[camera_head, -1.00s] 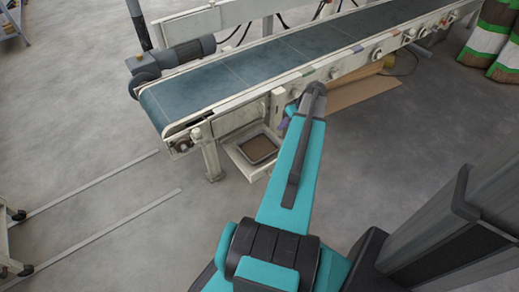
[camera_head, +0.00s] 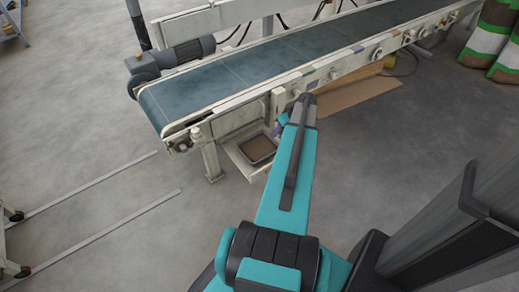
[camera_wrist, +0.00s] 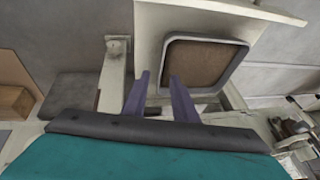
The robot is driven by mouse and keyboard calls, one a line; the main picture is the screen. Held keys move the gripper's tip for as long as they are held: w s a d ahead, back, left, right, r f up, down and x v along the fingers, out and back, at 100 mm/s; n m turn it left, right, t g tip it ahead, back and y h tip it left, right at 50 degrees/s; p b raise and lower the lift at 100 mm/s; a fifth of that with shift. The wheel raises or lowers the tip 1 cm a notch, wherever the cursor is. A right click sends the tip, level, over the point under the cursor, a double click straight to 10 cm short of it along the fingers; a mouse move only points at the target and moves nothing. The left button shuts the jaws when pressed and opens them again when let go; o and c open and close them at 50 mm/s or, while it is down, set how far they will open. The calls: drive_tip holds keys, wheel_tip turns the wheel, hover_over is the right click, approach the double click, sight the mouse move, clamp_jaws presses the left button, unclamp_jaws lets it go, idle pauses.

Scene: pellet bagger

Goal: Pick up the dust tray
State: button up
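The dust tray (camera_head: 252,163) is a small, shallow square tray with a pale grey rim and brown material inside. It sits on a pale ledge (camera_head: 236,155) low under the near end of the conveyor. In the wrist view, the tray (camera_wrist: 241,62) is at the upper middle. My gripper (camera_wrist: 158,75) has two purple fingers spread apart with nothing between them. Its fingertips overlap the tray's lower-left edge in that view; I cannot tell whether they touch it. In the head view, the gripper shows only partly beyond my arm, to the upper right of the tray.
The conveyor (camera_head: 225,85) runs above and behind the tray. Its leg (camera_head: 211,163) stands just left of the ledge. A flat cardboard sheet (camera_head: 345,95) lies on the floor to the right. The floor in front and left is mostly clear.

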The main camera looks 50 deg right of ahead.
drive_tip(key=shift+b+x, duration=0.8)
drive_tip(key=shift+x, duration=1.7)
drive_tip(key=shift+f, duration=0.3)
drive_tip(key=shift+c, duration=0.2)
clamp_jaws()
